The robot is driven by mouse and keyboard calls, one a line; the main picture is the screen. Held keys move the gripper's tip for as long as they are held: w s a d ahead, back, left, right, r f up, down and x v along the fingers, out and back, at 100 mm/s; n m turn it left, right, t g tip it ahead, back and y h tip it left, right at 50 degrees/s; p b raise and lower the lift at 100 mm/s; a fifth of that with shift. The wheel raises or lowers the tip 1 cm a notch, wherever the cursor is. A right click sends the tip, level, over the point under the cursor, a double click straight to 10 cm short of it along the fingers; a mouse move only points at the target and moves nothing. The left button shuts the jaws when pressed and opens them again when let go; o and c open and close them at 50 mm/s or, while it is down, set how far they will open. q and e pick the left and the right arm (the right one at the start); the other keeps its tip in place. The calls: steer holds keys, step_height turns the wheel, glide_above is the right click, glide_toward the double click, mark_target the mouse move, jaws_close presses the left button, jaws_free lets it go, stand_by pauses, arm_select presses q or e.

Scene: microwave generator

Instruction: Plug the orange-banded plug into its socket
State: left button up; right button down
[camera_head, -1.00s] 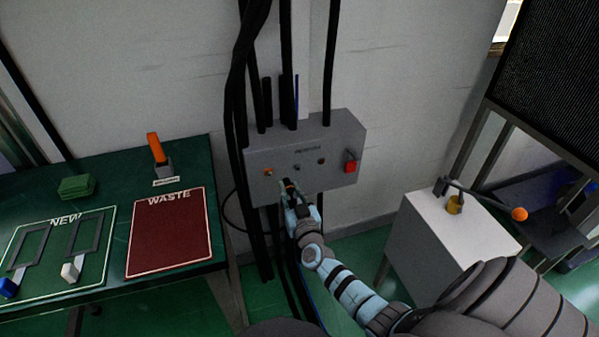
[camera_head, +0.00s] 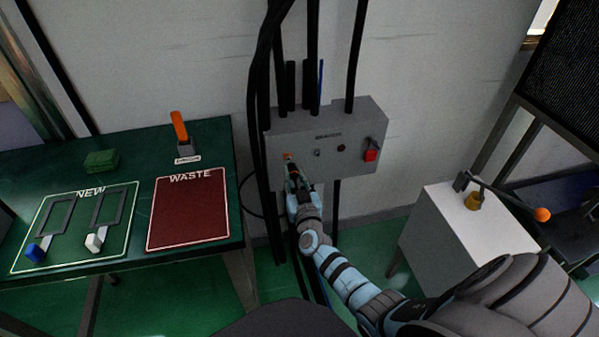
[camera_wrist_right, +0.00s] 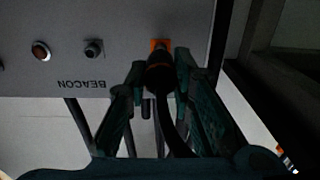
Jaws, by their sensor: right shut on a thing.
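The grey control box (camera_head: 356,122) hangs on the wall, with an orange-marked socket (camera_head: 288,156) at its left; the socket (camera_wrist_right: 160,43) also shows in the right wrist view. My right gripper (camera_head: 293,172) is at the box front, just below that socket. In the wrist view the right gripper (camera_wrist_right: 160,72) is shut on the black plug (camera_wrist_right: 159,77), which has an orange band and a trailing black cable. The plug's front end overlaps the orange socket. I cannot tell whether it is touching or inserted. My left gripper is not in view.
Other knobs and a red switch (camera_head: 370,155) sit right of the socket. Thick black cables (camera_head: 262,130) run down the box's left side. A green table (camera_head: 130,160) stands left. A white cabinet (camera_head: 455,230) with an orange-tipped lever (camera_head: 505,198) stands right.

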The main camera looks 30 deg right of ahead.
steer(key=shift+w+d+b, duration=0.2)
steer(key=shift+w+b, duration=0.1)
steer(key=shift+w, duration=0.35)
steer(key=shift+w+d, duration=0.1)
steer(key=shift+w, duration=0.15)
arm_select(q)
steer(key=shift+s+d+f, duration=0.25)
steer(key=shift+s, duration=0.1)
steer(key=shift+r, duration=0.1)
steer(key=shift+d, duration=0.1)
arm_select(e)
steer(key=shift+p, duration=0.4)
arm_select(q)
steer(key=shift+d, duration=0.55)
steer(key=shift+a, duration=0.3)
